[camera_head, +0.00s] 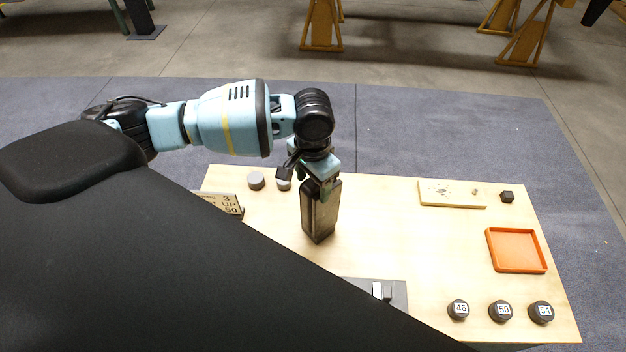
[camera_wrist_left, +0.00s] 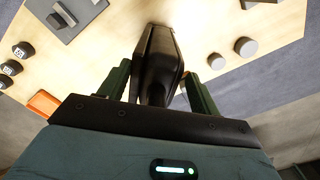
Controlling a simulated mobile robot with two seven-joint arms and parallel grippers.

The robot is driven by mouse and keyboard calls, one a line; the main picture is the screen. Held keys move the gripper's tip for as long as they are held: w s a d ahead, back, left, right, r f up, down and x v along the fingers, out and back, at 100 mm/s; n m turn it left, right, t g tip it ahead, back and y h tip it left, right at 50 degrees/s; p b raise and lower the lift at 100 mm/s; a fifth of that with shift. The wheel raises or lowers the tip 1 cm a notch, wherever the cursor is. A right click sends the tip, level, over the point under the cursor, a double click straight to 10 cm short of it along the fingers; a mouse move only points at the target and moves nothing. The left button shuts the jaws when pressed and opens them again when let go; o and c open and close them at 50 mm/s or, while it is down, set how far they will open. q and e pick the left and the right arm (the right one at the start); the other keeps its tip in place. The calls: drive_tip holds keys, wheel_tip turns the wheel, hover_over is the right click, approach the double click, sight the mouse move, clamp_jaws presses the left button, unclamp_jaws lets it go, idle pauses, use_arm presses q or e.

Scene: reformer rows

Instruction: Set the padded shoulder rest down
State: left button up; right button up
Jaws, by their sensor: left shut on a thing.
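The padded shoulder rest appears to be the dark upright block (camera_head: 320,218) in my left gripper (camera_head: 320,184). It hangs from the gripper over the pale wooden table (camera_head: 420,245), left of its middle. Its lower end is at or close to the tabletop; I cannot tell whether it touches. In the left wrist view the block (camera_wrist_left: 157,62) is black with rounded edges, and sits between the two green fingers of my left gripper (camera_wrist_left: 160,88), which is shut on it. My right gripper is in neither view.
An orange tray (camera_head: 516,269) is at the right, with labelled black knobs (camera_head: 500,310) in front. A grey fixture (camera_head: 399,297) lies near the front edge. Two grey cylinders (camera_head: 255,181) and a sign (camera_head: 229,204) are at left.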

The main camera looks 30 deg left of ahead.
use_arm(q)
drive_tip(key=o, duration=1.4)
drive_tip(key=shift+f, duration=0.1)
drive_tip(key=shift+c, duration=0.2)
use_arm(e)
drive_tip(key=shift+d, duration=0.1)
use_arm(q)
wheel_tip(320, 180, up, 12)
drive_tip(key=p, duration=0.1)
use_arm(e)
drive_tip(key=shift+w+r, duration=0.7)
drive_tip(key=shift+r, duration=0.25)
